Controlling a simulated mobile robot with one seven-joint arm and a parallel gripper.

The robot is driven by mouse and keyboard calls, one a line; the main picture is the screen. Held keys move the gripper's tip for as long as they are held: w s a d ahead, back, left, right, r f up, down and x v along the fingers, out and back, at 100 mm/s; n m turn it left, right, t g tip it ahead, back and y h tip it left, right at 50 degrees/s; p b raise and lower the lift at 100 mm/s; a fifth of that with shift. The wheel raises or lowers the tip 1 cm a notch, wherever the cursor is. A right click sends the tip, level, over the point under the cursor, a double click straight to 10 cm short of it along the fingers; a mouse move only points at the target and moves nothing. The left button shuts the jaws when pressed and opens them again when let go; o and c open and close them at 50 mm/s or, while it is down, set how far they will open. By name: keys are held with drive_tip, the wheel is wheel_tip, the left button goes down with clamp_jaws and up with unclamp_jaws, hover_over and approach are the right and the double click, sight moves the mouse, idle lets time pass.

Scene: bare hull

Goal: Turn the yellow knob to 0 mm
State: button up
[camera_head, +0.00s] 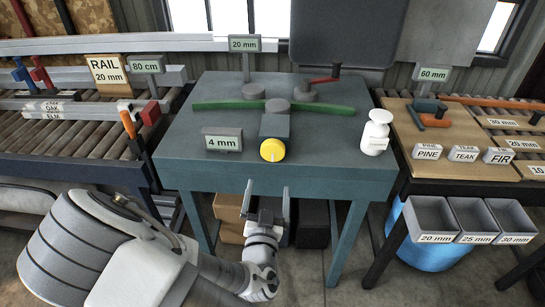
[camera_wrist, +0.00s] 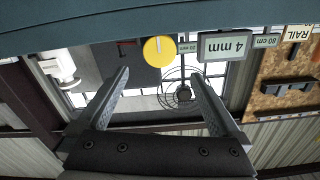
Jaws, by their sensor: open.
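The yellow knob (camera_head: 272,150) sits on the front of a dark block (camera_head: 275,125) on the blue-grey table. It also shows in the wrist view (camera_wrist: 159,51), just beyond and between my fingertips. A small display (camera_head: 222,140) to its left reads 4 mm; the same sign shows in the wrist view (camera_wrist: 226,46). My gripper (camera_head: 267,190) is open and empty, in front of the table's front edge and apart from the knob. Its two fingers (camera_wrist: 165,95) are spread wide in the wrist view.
The table (camera_head: 190,150) also holds a green curved strip (camera_head: 225,104), round grey posts and a white bottle (camera_head: 376,132) at right. A 20 mm sign (camera_head: 245,44) stands at the back. Labelled bins (camera_head: 433,218) hang at right. A roller bench stands at left.

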sight(273, 155)
drive_tip(key=w, duration=1.3)
drive_tip(key=shift+w+d, duration=0.25)
drive_tip(key=shift+c, duration=0.3)
drive_tip(key=c, duration=1)
drive_tip(key=shift+n, duration=0.3)
drive_tip(key=shift+f+n+b, duration=0.1)
drive_tip(key=shift+n+b, duration=0.3)
drive_tip(key=shift+n, duration=0.8)
drive_tip(key=shift+d+n, duration=0.1)
drive_tip(key=shift+n, duration=1.4)
drive_tip(key=shift+b, duration=0.3)
